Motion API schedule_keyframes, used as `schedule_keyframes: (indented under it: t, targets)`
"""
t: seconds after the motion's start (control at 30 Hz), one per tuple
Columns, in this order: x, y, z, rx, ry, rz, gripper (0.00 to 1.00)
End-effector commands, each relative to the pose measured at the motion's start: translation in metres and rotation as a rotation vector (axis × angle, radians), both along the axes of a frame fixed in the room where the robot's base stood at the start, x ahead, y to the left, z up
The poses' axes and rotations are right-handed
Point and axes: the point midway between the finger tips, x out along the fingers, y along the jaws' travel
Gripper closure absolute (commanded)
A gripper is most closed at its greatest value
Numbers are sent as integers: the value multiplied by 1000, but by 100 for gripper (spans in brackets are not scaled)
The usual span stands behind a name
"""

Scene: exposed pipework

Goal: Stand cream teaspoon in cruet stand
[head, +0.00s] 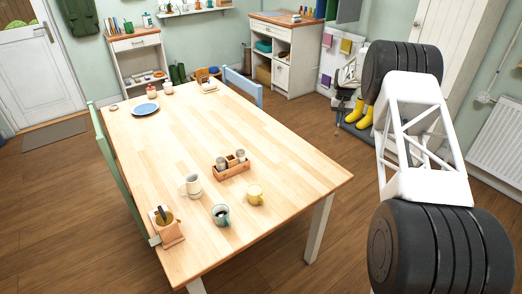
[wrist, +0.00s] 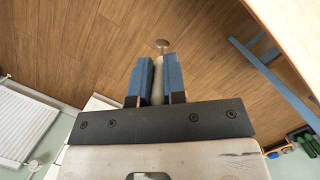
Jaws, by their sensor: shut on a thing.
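In the wrist view my gripper (wrist: 159,64) is shut on the cream teaspoon (wrist: 163,45). The spoon's handle lies between the two blue fingers. Its rounded grey-brown end sticks out past the fingertips, over the wooden floor. The gripper and spoon are not visible in the head view, where only my arm's upper links show at the right. The cruet stand (head: 236,173) appears to be the small wooden caddy on the table, holding grey-topped containers. It is apart from the gripper, and its inside is too small to make out clearly.
On the table (head: 150,180) near the caddy stand a cream jug (head: 192,186), a dark teal mug (head: 220,214) and a yellow mug (head: 255,194). A blue plate (head: 145,109) lies farther back. The table's right side is clear.

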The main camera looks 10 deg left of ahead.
Motion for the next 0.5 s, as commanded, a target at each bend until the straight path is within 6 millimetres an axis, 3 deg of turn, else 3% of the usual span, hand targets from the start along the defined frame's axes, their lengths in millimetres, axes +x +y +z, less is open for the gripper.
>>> schedule_keyframes:
  t: [0.27,0.5]
  targets:
    - [-2,9,2,0,0,15,100]
    - [-13,48,14,0,-4,91,100]
